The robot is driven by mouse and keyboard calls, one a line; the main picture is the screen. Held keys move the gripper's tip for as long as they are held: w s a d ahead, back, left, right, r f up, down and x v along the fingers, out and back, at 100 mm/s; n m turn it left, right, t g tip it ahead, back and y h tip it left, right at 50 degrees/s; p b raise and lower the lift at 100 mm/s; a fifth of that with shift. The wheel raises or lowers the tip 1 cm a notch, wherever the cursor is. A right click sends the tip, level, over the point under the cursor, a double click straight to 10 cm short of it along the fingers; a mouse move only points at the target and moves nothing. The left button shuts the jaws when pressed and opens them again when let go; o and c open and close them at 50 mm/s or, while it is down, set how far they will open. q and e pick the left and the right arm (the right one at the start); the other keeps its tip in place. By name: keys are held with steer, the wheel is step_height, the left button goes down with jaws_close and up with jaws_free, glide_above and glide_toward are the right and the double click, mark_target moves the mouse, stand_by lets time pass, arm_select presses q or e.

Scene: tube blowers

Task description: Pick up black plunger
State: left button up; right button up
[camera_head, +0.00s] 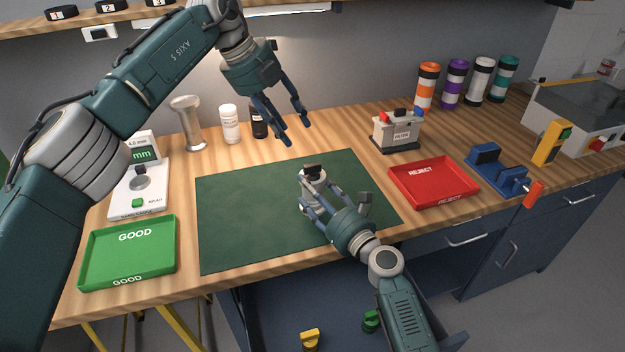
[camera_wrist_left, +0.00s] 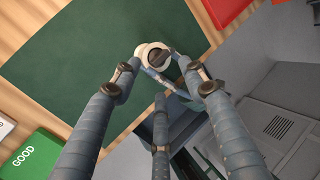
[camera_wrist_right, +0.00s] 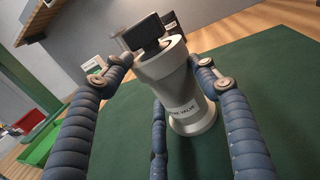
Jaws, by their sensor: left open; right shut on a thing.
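A black blocky part (camera_head: 312,170), which looks like the black plunger, sits on top of a silver valve body (camera_head: 313,184). The plunger (camera_wrist_right: 144,33) and valve (camera_wrist_right: 188,105) are large in the right wrist view, the valve standing upright on the green mat. My right gripper (camera_head: 316,203) is shut on the valve, fingers around its sides. My left gripper (camera_head: 294,128) is open and empty, above and behind the valve. In the left wrist view the plunger (camera_wrist_left: 162,57) shows beyond my open left fingers; the right fingers partly hide the valve.
A green GOOD tray (camera_head: 172,262) lies left of the mat (camera_head: 240,215), a red REJECT tray (camera_head: 394,186) right. A tester (camera_head: 397,134) and a blue fixture (camera_head: 487,168) stand at right. An open drawer (camera_head: 290,318) below holds yellow and green parts. A shelf overhangs the back left.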

arm_select(q)
steer(key=m, duration=1.7)
glide_above(310, 164)
steer(key=a, duration=0.2)
step_height(310, 164, down, 5)
steer(key=shift+f, duration=0.15)
steer(key=x, duration=0.2)
steer(key=s+x, duration=0.1)
steer(key=x, duration=0.1)
steer(key=shift+f, duration=0.35)
steer(key=shift+w+d+f, duration=0.15)
steer(key=shift+d+f, duration=0.05)
steer(key=shift+f, duration=0.15)
jaws_close()
